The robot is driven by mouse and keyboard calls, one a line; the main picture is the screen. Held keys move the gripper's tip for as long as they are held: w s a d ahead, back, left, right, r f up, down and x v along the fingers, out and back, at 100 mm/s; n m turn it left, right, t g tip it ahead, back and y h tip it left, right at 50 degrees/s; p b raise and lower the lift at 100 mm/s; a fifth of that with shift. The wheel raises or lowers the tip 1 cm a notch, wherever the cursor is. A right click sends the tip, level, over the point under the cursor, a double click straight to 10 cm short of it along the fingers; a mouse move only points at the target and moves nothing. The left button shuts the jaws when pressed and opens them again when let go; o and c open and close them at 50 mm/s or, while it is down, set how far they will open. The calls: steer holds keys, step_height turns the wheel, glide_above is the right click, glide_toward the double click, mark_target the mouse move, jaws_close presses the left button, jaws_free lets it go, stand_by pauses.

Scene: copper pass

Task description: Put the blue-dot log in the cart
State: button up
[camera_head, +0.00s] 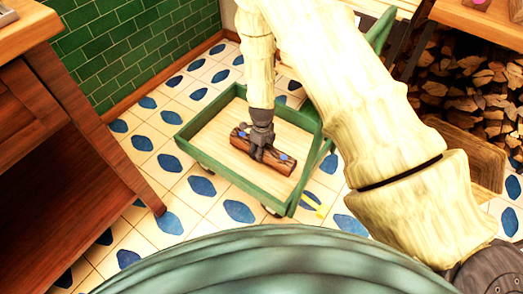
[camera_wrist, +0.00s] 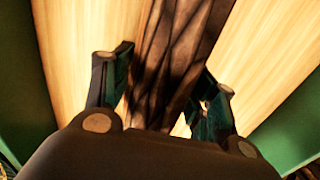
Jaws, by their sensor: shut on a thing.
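The blue-dot log (camera_head: 272,155) is a brown piece of wood with blue dots near its ends. In the head view it appears within the green cart (camera_head: 187,132), over its pale wooden floor. My gripper (camera_head: 257,156) points down and is shut on the middle of the log. In the wrist view the log (camera_wrist: 180,60) runs between the two fingers of my gripper (camera_wrist: 163,95), with the cart's pale floor (camera_wrist: 85,35) behind it. I cannot tell whether the log touches the floor.
A wooden cabinet (camera_head: 80,150) stands at the left. A stack of firewood (camera_head: 465,75) lies under a counter at the right, beside a wooden crate (camera_head: 470,150). The cart's green handle (camera_head: 381,28) rises behind my arm.

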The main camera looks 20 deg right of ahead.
steer(key=shift+f, duration=0.5)
stand_by(0.3)
steer(key=o, duration=1.6)
step_height(320, 180, up, 13)
steer(key=p, duration=0.4)
steer(key=shift+p, duration=0.35)
